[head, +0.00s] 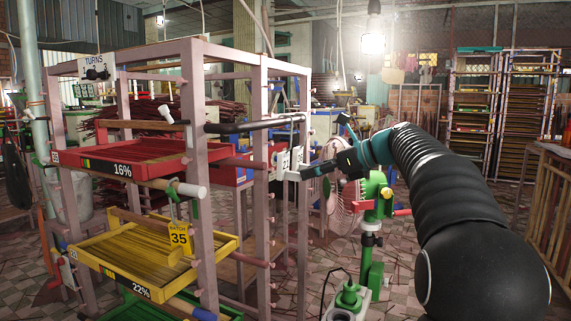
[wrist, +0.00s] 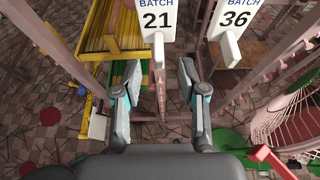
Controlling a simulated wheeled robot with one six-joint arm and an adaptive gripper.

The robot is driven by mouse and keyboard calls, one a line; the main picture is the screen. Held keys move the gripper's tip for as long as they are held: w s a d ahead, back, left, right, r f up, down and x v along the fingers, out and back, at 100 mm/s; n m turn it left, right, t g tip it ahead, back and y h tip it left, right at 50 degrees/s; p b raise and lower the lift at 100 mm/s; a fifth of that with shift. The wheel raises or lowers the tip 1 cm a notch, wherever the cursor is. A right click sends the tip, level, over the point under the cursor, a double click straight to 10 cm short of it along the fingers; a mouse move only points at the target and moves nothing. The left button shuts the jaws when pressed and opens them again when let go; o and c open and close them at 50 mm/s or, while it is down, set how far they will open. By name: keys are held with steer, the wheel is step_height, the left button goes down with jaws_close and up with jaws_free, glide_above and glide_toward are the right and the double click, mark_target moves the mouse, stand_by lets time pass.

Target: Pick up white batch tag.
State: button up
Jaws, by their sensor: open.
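Two white batch tags hang at the top of the wrist view, one reading BATCH 21 (wrist: 157,28) and one reading BATCH 36 (wrist: 236,20). In the head view, small white tags (head: 284,162) show at the rack's right side, beside my gripper (head: 306,172); their numbers are too small to read. In the wrist view my gripper (wrist: 160,68) is open, its fingers apart. The BATCH 21 tag is just beyond the gap between the fingertips, and the BATCH 36 tag is to the right of the right finger. I see nothing held.
A dark bar (head: 250,126) juts from the rack above my gripper. A fan (head: 338,190) and green stand (head: 372,205) are close by.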

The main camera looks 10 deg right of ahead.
mark_target(296, 173)
steer(key=x, duration=0.5)
steer(key=shift+a+r, duration=0.2)
steer(key=shift+r, duration=0.1)
jaws_close()
